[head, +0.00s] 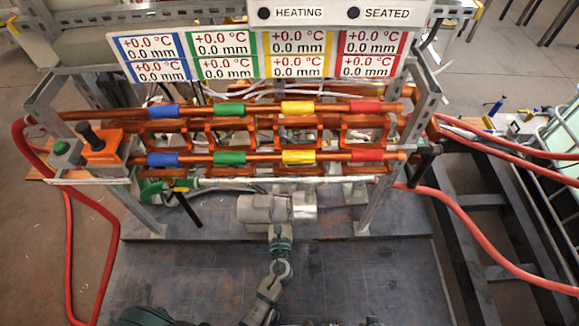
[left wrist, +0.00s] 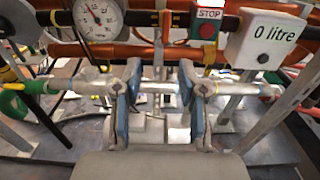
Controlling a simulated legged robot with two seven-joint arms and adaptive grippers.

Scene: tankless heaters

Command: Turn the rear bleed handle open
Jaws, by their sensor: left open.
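A black lever handle (head: 188,207) hangs slanted below the left end of a silver horizontal pipe (head: 235,183), beside a green and yellow fitting (head: 155,187). It also shows at the left of the left wrist view (left wrist: 50,122). Another black handle (head: 425,160) stands at the right end of the rack. I cannot tell which is the rear bleed handle. My left gripper (head: 277,195) is at the pipe's middle, right of the slanted lever. In the left wrist view its open fingers (left wrist: 160,88) point at the pipe, one on each side of a short stretch. Contact is unclear.
Above are copper pipes with coloured sleeves (head: 299,157) and a display panel (head: 265,45). An orange box with a black knob (head: 101,150) sits left. Red hoses (head: 470,218) run along both sides. The left wrist view shows a gauge (left wrist: 97,17) and a STOP button (left wrist: 208,31).

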